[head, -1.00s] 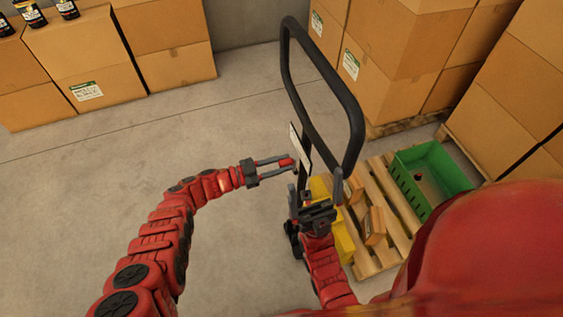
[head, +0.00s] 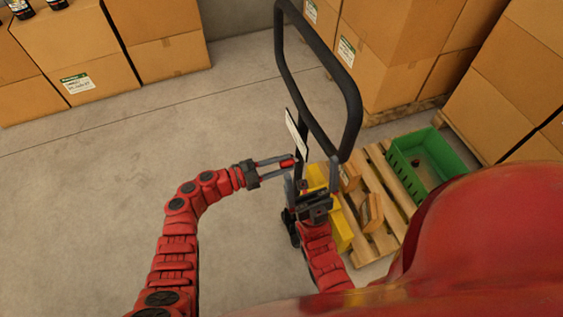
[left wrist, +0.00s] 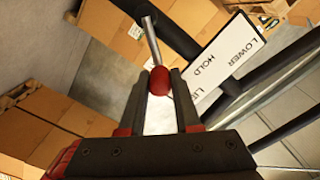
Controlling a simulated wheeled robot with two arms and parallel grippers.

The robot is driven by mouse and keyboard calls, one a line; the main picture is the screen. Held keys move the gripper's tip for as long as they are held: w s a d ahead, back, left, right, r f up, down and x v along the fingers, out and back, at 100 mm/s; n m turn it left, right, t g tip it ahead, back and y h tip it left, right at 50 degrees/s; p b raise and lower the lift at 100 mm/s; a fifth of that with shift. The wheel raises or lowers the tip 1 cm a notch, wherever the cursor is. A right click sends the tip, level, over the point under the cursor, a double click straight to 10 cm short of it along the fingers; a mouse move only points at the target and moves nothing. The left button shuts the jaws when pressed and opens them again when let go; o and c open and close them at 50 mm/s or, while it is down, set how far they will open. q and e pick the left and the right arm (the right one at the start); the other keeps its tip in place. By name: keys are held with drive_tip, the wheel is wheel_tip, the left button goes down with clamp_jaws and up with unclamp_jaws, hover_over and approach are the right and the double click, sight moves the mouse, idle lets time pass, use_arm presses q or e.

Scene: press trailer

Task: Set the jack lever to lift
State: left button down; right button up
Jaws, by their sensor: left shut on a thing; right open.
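The jack lever's red knob (left wrist: 158,80) sits between the fingertips of my left gripper (left wrist: 160,85), which is shut on it. The lever's bare metal rod (left wrist: 150,38) runs up and left from the knob in the left wrist view. A white label plate (left wrist: 222,62) reading LOWER, HOLD and a partly hidden third word stands beside it. The plate also shows in the head view (head: 296,132) on the pallet jack's black handle (head: 352,110). My right gripper (head: 313,180) is open low at the handle's shaft; whether it touches the shaft is unclear.
Stacked cartons (head: 400,50) stand at the back right, and more cartons (head: 85,60) at the back left. The floor on the left is clear.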

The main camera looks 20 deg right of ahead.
use_arm(q)
drive_tip(key=shift+s+f, duration=0.15)
idle(0.4)
drive_tip(key=c, duration=0.6)
unclamp_jaws()
drive_tip(key=a+b, duration=0.4)
drive_tip(key=a, duration=1.3)
drive_tip(key=shift+s+a, duration=0.25)
